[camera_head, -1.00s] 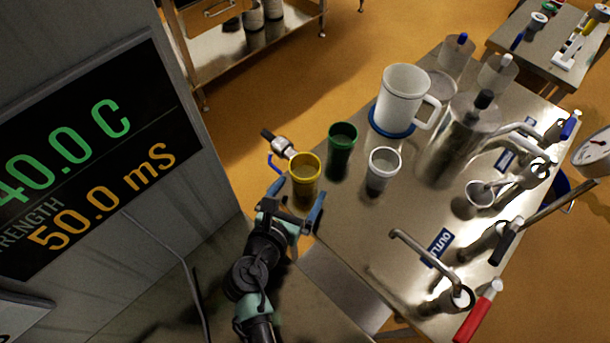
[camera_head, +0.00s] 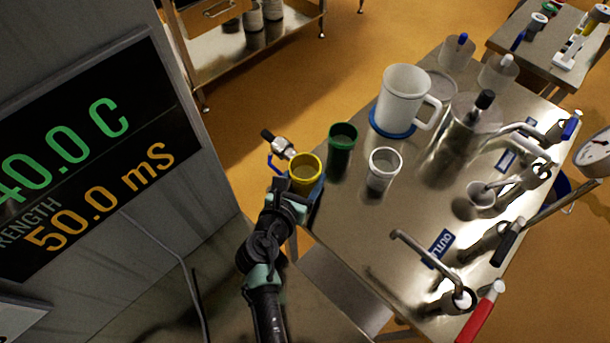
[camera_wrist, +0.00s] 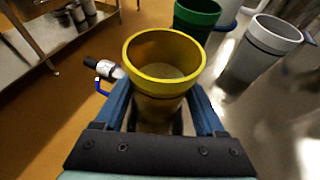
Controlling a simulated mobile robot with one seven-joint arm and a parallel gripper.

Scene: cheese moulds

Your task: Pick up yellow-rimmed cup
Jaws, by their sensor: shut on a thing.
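The yellow-rimmed cup (camera_head: 305,171) stands upright near the left edge of the steel table in the head view. It also fills the middle of the wrist view (camera_wrist: 163,72), with its rim facing me and its inside showing. My gripper (camera_head: 299,188) has its blue fingers on both sides of the cup's body and is shut on it. In the wrist view the fingers (camera_wrist: 160,112) flank the cup below its rim. The lower part of the cup is partly hidden by the gripper, so I cannot tell whether its base touches the table.
A green cup (camera_head: 341,146) and a white-rimmed cup (camera_head: 382,171) stand close to the right. A valve with a blue handle (camera_head: 278,146) is just left of the cup. A white jug (camera_head: 402,98), steel vessel (camera_head: 453,142) and taps (camera_head: 432,262) stand farther right on the table (camera_head: 350,215).

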